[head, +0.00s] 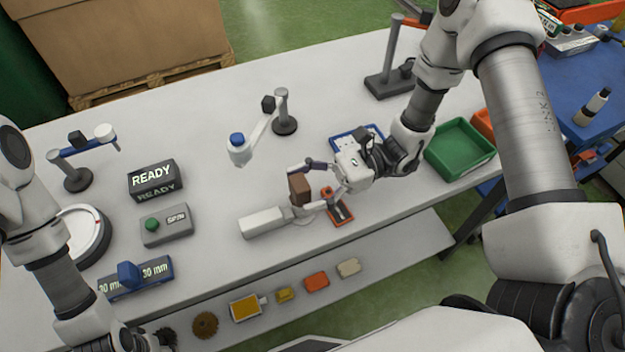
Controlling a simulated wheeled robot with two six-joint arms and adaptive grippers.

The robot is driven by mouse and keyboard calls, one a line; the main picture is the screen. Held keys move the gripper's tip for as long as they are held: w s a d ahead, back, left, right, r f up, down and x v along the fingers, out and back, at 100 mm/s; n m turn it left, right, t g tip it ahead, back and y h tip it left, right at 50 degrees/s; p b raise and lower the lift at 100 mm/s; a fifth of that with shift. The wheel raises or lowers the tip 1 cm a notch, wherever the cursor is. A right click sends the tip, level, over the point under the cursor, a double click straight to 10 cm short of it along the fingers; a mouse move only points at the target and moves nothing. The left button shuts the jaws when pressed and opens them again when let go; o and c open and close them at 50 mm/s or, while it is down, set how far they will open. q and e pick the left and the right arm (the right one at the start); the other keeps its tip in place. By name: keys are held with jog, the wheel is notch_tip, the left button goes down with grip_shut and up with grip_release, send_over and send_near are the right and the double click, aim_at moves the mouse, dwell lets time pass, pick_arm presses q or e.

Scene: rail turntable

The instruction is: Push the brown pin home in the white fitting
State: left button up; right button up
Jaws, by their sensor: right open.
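A brown block (299,188), which I take to be the brown pin, stands between the fingers of my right gripper (302,186). That gripper is open, one finger behind the block and one in front; I cannot tell whether either touches it. A white oblong piece (264,222), possibly the white fitting, lies on the table just left of and below the block. How far the pin sits in any fitting is not visible. My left gripper (150,342) shows only in part at the bottom edge; its fingers cannot be made out.
An orange-and-black piece (338,208) and a blue-edged tray (345,133) lie near the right gripper. A stand with a blue-capped arm (238,150) is behind. A green bin (460,150) is to the right. A READY sign (152,177) and button box (166,225) stand left.

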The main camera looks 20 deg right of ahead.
jog(key=d, duration=1.2)
jog(key=shift+w, duration=0.2)
jog(key=shift+a, duration=0.1)
jog(key=shift+s, duration=0.1)
dwell(0.4)
